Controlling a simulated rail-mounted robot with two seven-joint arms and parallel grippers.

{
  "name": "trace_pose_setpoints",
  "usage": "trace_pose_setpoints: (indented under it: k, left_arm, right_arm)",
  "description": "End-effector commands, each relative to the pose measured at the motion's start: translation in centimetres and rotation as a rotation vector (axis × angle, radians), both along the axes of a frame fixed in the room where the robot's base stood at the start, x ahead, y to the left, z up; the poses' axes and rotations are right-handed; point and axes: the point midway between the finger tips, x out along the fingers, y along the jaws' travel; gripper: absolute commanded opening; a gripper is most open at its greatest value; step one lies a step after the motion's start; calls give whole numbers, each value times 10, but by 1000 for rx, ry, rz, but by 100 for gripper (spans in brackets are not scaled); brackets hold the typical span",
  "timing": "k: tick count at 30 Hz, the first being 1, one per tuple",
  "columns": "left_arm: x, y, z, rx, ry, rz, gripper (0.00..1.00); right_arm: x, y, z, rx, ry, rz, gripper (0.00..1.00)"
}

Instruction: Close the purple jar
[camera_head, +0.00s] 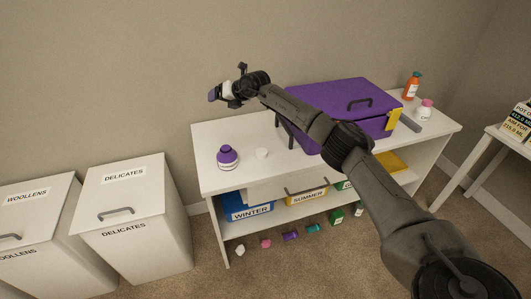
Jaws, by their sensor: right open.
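A small purple jar (228,158) with a white band stands upright near the left end of the white table. I cannot tell whether its top is open. A small white piece (262,153), maybe a lid, lies on the table just right of it. My right gripper (226,85) is open, above and behind the jar near the wall, well apart from it. Something pale shows at its fingers; I cannot tell whether it is part of the gripper. My left gripper is not in view.
A large purple box (325,98) fills the table's middle, partly behind my right arm. An orange bottle (412,86) and a pink-capped white bottle (424,110) stand at right. Two white hampers (125,175) are at left. Small coloured items, including a pink one (265,243), lie on the floor.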

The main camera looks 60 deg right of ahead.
Motion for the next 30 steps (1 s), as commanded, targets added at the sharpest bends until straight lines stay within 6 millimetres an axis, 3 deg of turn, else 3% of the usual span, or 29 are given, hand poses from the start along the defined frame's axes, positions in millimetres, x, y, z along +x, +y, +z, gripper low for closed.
trace_pose_setpoints:
  k: [3, 6, 15, 21, 30]
  left_arm:
    - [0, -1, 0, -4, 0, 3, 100]
    - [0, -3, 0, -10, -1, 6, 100]
    - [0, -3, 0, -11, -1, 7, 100]
    - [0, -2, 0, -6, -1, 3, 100]
    - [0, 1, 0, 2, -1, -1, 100]
  right_arm:
    - [-27, -20, -34, -7, 238, -71, 82]
    - [-52, -30, -53, -5, 417, -134, 82]
    - [-111, -34, -75, 44, 792, -297, 82]
    - [-130, -29, -78, 98, 903, -370, 82]
    - [-129, -29, -78, 122, 896, -408, 82]
